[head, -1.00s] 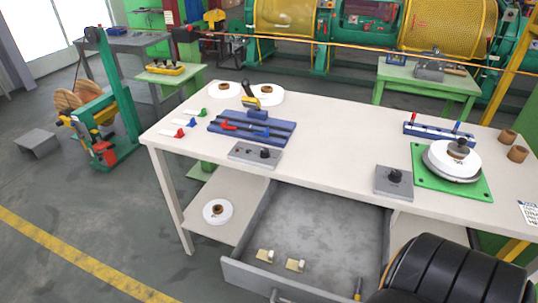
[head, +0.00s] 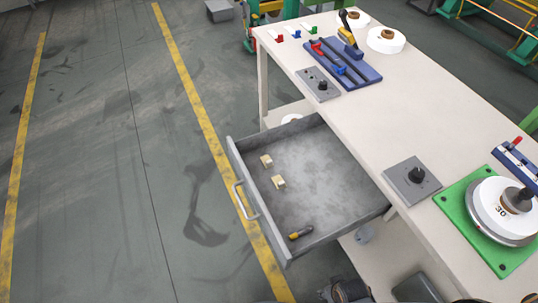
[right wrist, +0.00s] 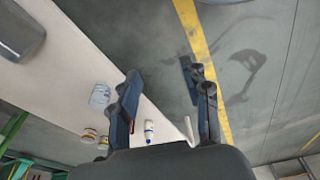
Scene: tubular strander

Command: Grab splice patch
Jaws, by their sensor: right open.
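Two small pale beige pieces, which look like splice patches, lie in the open grey drawer (head: 330,165) in the head view. One piece (head: 266,160) is nearer the drawer's far left side, and the other (head: 278,181) is just below it. My right gripper (right wrist: 160,78) shows in the right wrist view with its two dark fingers spread apart and nothing between them. I cannot make out the patches in that view. My left gripper is not in view.
A yellow-and-dark tool (head: 300,232) lies in the drawer's near corner. The drawer handle (head: 245,200) faces the open floor. The white workbench (head: 370,125) carries a blue fixture (head: 342,62), grey control boxes and a green plate (head: 450,205) with a reel. Floor left of the drawer is clear.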

